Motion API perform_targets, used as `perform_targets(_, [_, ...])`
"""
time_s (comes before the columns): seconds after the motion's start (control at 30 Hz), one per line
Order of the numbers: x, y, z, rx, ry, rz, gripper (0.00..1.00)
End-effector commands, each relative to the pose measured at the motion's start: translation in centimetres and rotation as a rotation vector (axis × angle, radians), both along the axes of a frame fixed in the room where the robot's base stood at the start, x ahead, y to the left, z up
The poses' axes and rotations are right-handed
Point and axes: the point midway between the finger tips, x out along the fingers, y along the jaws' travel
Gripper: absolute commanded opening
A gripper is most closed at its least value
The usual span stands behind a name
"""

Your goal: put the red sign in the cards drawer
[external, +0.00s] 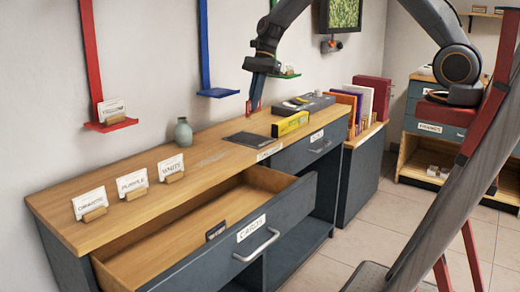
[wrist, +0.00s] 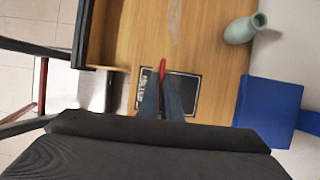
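My gripper (external: 255,104) is above the back of the wooden counter (external: 215,150), over a flat dark slab. It is closed on a thin red piece (external: 248,106), seen nearly edge-on, which looks like the red sign. In the wrist view the red piece (wrist: 162,68) shows between the two fingertips (wrist: 161,95); its face and any lettering are hidden. The cards drawer (external: 165,250), labelled CARDS, is pulled open at the front of the counter. A small dark card (external: 215,230) lies inside it near the front panel.
ORANGE (external: 90,203), PURPLE (external: 132,183) and WHITE (external: 171,167) signs stand in wooden holders at the left. A green vase (external: 183,132), the dark slab (external: 247,139) and a yellow box (external: 289,124) are on the counter. Red (external: 111,125) and blue (external: 217,93) wall shelves stick out behind.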

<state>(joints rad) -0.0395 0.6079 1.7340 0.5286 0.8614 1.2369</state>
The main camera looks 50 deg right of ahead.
Motion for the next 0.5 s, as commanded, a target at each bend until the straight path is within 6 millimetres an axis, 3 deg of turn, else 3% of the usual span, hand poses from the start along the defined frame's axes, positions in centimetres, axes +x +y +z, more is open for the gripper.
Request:
perform_targets(0.27, [0.0,0.0,1.5,0.000,-0.002,0.000,0.00])
perform_targets(0.5, [0.1,0.0,5.5,0.000,-0.003,0.000,0.00])
